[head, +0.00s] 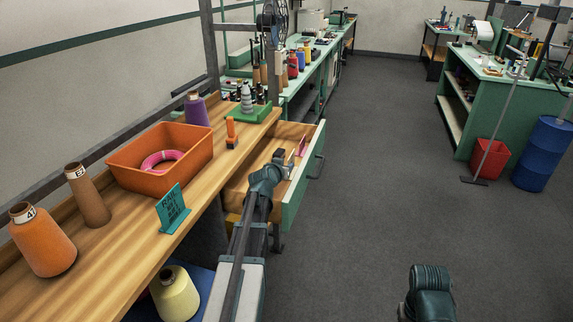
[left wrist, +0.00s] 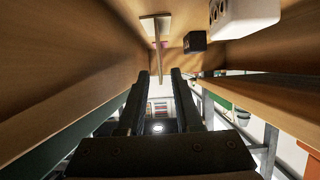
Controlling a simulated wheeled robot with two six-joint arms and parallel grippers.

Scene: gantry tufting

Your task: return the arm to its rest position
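My left arm reaches in from the bottom of the head view to the open drawer. My left gripper (head: 283,157) is at or just over the drawer's inside. The drawer (head: 304,183) has a green front and wooden inside. Wooden walls and small things surround the fingers in the wrist view: a black block (left wrist: 195,42) and a white block (left wrist: 243,17). Part of my right arm shows at the lower right of the head view; its gripper does not show.
The wooden bench (head: 118,258) holds an orange bin (head: 190,176), a teal sign (head: 173,208), thread cones and an orange-handled tool (head: 231,132). A metal frame stands behind. Open grey floor (head: 385,150) lies right of the drawer. A red bucket (head: 490,158) and blue barrel (head: 543,155) stand farther right.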

